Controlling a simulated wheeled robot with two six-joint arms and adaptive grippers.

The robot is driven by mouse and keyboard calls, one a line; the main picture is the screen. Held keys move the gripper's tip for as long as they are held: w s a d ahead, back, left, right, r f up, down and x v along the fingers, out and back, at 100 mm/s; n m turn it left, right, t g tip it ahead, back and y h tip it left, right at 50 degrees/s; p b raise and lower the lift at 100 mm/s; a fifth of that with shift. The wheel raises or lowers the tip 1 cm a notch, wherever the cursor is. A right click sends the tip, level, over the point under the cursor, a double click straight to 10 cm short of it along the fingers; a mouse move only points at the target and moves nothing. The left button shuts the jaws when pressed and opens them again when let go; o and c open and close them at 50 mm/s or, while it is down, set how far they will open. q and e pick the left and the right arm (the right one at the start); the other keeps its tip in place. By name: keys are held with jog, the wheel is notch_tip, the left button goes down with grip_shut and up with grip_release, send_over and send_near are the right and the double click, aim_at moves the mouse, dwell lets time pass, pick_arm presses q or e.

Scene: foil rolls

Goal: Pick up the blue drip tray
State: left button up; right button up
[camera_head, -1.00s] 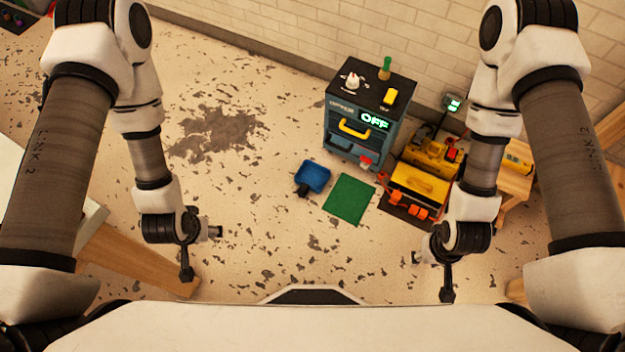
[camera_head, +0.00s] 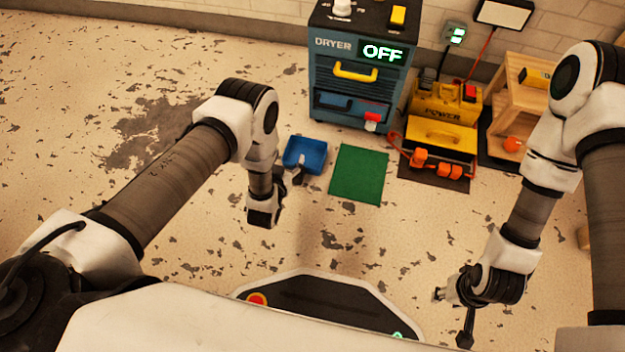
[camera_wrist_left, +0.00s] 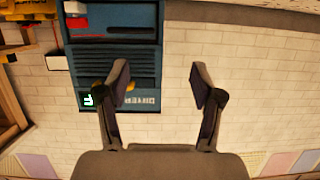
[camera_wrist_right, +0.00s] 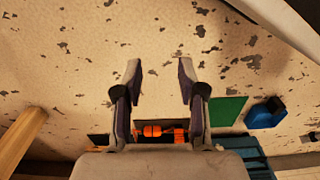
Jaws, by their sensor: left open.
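The blue drip tray (camera_head: 305,155) lies on the floor left of the green mat, in front of the dryer. My left gripper (camera_wrist_left: 160,85) is open and empty, facing the dryer and wall. My right gripper (camera_wrist_right: 159,76) is open and empty, well right of the tray.
The dryer (camera_head: 335,103), marked OFF, stands behind the tray. The green mat (camera_head: 358,174) lies right of it. Further right are a yellow power unit (camera_head: 440,130) with orange plugs and a wooden stand (camera_head: 505,100). The floor left of the tray is clear.

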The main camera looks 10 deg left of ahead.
pick_arm(q)
jog(key=b, duration=0.5)
send_near(296, 176)
jog(key=w, duration=0.1)
jog(key=w+f, duration=0.1)
jog(key=w, duration=0.1)
jog(key=shift+w+g, duration=0.15)
jog(key=shift+g, duration=0.25)
jog(key=b+x, duration=0.5)
jog(key=x, duration=0.2)
jog(key=shift+w+r, duration=0.1)
jog(key=shift+w, duration=0.2)
jog(key=shift+r, duration=0.15)
pick_arm(e)
notch_tip(296, 176, down, 13)
jog(key=w, duration=0.1)
jog(key=shift+f, duration=0.2)
pick_arm(q)
grip_shut()
